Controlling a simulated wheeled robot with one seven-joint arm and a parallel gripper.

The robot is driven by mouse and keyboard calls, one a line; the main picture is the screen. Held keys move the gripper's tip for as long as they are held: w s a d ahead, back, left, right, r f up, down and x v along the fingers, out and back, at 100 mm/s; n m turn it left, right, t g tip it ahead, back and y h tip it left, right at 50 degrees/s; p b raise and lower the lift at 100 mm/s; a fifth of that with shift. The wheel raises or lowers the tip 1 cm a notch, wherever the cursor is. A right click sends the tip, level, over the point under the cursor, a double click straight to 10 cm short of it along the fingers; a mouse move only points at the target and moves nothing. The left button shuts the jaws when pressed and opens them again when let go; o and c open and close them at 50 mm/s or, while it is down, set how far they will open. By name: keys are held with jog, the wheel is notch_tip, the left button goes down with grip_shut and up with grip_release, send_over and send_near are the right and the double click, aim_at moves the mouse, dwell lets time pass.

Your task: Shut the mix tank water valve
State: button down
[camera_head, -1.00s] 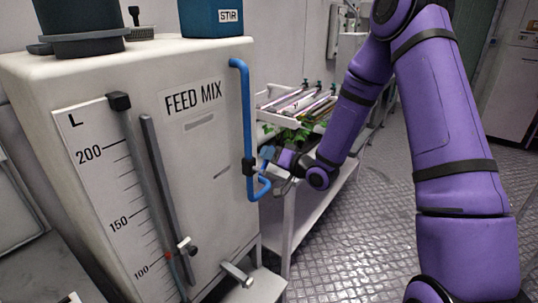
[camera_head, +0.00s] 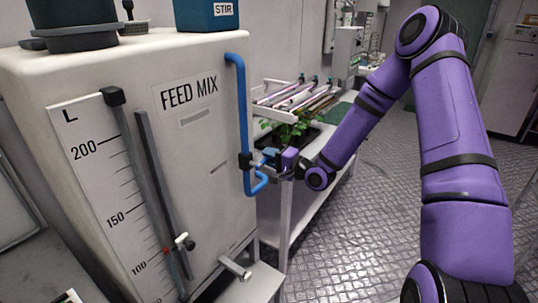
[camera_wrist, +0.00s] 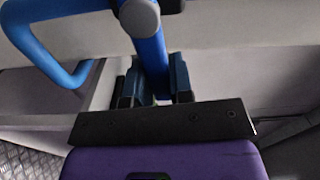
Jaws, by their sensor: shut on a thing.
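The feed mix tank (camera_head: 205,135) is the pale tank at left in the head view. A blue water pipe (camera_head: 238,100) runs down its right side to a dark valve body (camera_head: 245,161). My gripper (camera_head: 271,158) is at the valve, just right of the pipe. In the wrist view, the blue valve lever (camera_wrist: 153,62) runs from a grey round cap (camera_wrist: 139,18) down between the fingers of my gripper (camera_wrist: 155,85). The fingers are shut on the lever, which sticks out across the pipe's line. The lever's end is hidden by the gripper.
A white rack with tubes and green plants (camera_head: 296,105) stands on a bench behind my gripper. A small tap (camera_head: 234,267) juts from the tank's lower front. Metal floor (camera_head: 350,240) is clear at right. The pipe's bend (camera_wrist: 40,45) is left of the lever.

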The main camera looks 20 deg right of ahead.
jog(key=shift+f+m, duration=0.35)
jog(key=shift+m, duration=0.25)
jog(key=c, duration=1)
grip_release()
jog(key=v, duration=1.1)
